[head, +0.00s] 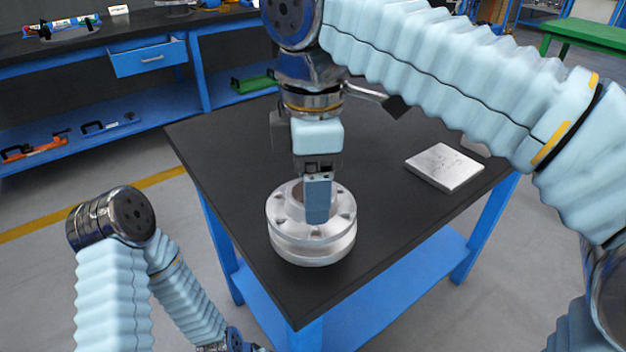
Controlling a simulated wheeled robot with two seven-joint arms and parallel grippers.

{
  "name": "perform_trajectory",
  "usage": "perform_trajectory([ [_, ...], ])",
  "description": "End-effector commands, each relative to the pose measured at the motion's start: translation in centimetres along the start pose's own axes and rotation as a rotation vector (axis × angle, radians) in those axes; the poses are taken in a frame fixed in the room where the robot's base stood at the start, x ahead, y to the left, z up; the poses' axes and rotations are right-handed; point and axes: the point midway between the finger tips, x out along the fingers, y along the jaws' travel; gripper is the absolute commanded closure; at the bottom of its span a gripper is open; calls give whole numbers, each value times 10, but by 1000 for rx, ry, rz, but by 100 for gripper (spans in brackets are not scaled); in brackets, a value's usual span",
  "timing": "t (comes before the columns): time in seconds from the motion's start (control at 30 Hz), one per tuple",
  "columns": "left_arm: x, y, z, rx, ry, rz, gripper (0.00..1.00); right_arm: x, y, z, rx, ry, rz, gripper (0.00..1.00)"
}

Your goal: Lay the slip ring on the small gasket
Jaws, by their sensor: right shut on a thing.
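The flanged shell (286,226), a round silvery metal part with holes around its top flange, stands upright on the dark table. My right gripper (318,218) points down over the middle of the shell, its fingertips at the central opening. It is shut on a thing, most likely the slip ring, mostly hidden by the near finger. A small brownish surface shows beside the finger at the opening; I cannot tell whether it is ring or gasket. The small gasket cannot be made out. My left arm is folded at the lower left, its gripper out of view.
A flat light grey square plate (444,167) lies on the right side of the table (385,235), with another pale item partly behind my right arm. The table's front corner is close to the shell. A blue workbench (150,58) stands behind at left.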

Motion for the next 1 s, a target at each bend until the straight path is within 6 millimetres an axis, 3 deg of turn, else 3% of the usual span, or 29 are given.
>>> perform_trajectory([
  [0.83, 7, -3, 0, 0, 0, 0, 62, 10, 0, 0, 0, 2, 2, 100],
  [0.87, 6, -2, 0, 0, 0, 0, 62, 10, 0, 0, 0, 2, 2, 28],
  [1.0, 6, -2, 0, 0, 0, 0, 62, 10, 0, 0, 0, 1, 2, 6],
])
